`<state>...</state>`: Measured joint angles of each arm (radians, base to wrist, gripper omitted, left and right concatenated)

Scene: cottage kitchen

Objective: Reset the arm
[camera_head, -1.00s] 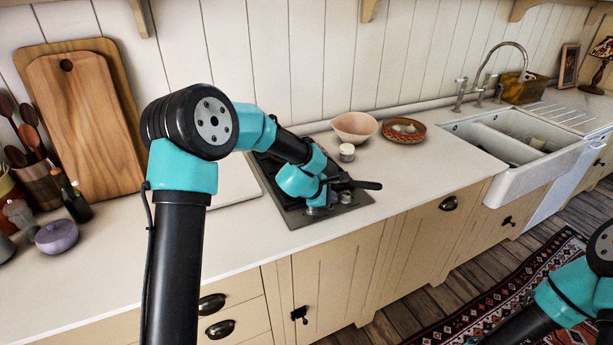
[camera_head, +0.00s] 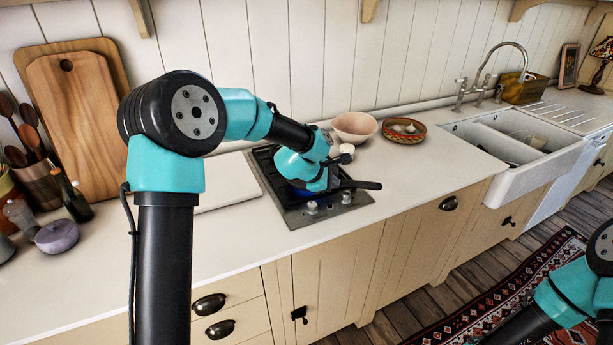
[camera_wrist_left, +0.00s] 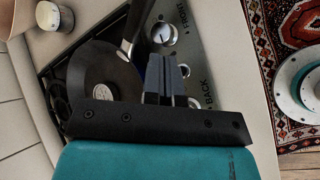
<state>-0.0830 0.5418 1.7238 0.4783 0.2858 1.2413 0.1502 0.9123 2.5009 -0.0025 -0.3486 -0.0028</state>
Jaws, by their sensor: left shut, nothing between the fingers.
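A blue glow shows near the pan. My right arm shows at the lower right, but its gripper is out of view.
A pink bowl (camera_head: 354,127), a patterned dish (camera_head: 404,130) and a small white jar (camera_head: 347,149) stand right of the hob. The counter right of the hob is clear towards the sink (camera_head: 535,165).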

